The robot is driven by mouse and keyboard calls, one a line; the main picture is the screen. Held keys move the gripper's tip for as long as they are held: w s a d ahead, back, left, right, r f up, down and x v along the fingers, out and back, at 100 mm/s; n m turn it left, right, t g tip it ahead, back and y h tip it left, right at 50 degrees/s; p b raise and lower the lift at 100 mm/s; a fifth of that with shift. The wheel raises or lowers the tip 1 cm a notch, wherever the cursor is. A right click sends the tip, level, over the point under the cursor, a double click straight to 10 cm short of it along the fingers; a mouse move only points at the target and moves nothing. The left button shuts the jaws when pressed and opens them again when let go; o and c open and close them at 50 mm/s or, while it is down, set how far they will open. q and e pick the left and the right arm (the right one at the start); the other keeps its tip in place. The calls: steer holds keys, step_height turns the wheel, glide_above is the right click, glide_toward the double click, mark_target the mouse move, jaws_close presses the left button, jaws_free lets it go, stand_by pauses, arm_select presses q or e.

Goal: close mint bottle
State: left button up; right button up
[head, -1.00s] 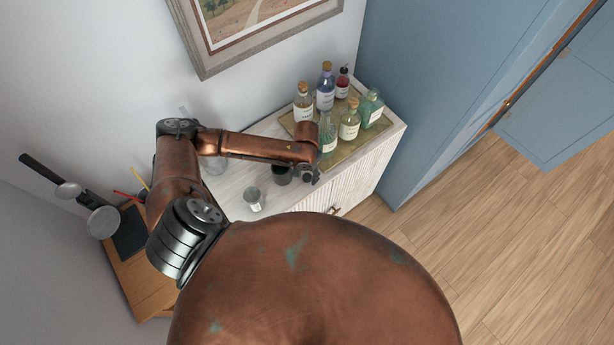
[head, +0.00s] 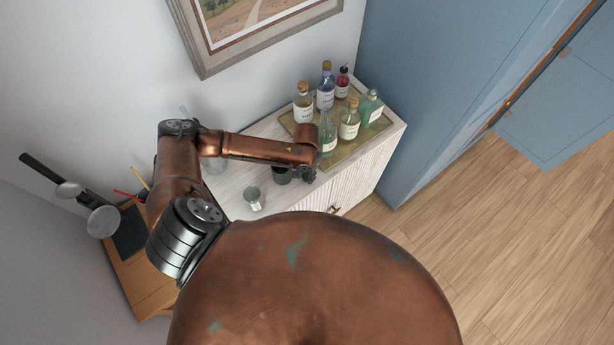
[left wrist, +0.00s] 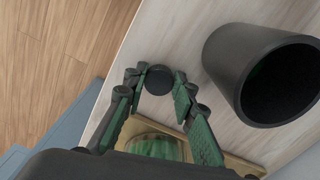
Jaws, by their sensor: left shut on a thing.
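My left gripper (head: 310,176) is over the front of the pale cabinet top, beside a dark cup. In the left wrist view its fingertips (left wrist: 160,82) are shut on a small round dark cap (left wrist: 159,78). A green glass bottle (head: 328,143) stands at the tray's near left edge, just beyond my wrist; I see no stopper on its neck. A second greenish bottle (head: 370,108) with a stopper stands at the tray's right. I cannot read which is mint. Green glass (left wrist: 155,148) also shows behind my fingers in the left wrist view. My right gripper is not in view.
The dark cup (left wrist: 250,62) stands close to my fingers. A small clear glass (head: 255,199) is to its left. Several other bottles crowd the gold tray (head: 343,155). The cabinet's front edge is close, with wooden floor below.

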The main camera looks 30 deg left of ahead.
mark_target(306, 177)
arm_select(q)
steer(key=shift+r, duration=0.1)
steer(key=shift+r, duration=0.25)
step_height(306, 177, up, 2)
steer(key=shift+r+b, duration=0.25)
steer(key=shift+b, duration=0.25)
steer(key=s+d+r+b, duration=0.1)
steer(key=s+d+r, duration=0.8)
steer(key=d, duration=0.2)
steer(key=shift+r, duration=0.4)
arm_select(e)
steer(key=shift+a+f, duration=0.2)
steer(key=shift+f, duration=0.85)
arm_select(q)
steer(key=shift+w, duration=0.1)
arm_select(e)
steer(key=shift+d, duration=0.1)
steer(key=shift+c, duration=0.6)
